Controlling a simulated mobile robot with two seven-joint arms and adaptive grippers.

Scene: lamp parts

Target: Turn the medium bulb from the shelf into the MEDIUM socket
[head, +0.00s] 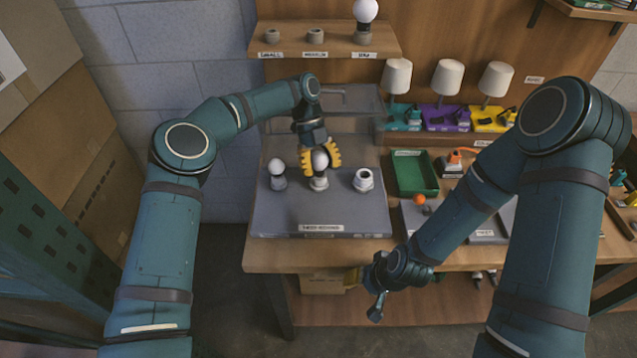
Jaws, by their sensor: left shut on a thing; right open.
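The medium bulb (320,161) is white and round, and stands upright at the middle socket (319,184) on the grey board (275,220). My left gripper (321,165) comes down from above with its yellow fingers shut around this bulb. The bulb's base meets the socket; how deep it sits cannot be told. On the shelf (378,40), the small and medium holders (315,37) are empty. My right gripper (355,279) is open and empty, low in front of the table's front edge, partly hidden by its own wrist.
A small bulb (276,168) stands in the left socket, and the right socket (363,180) is empty. A big bulb (365,11) stands on the shelf. Three lamps (447,77) stand at the back right. A green tray (414,173) lies right of the board.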

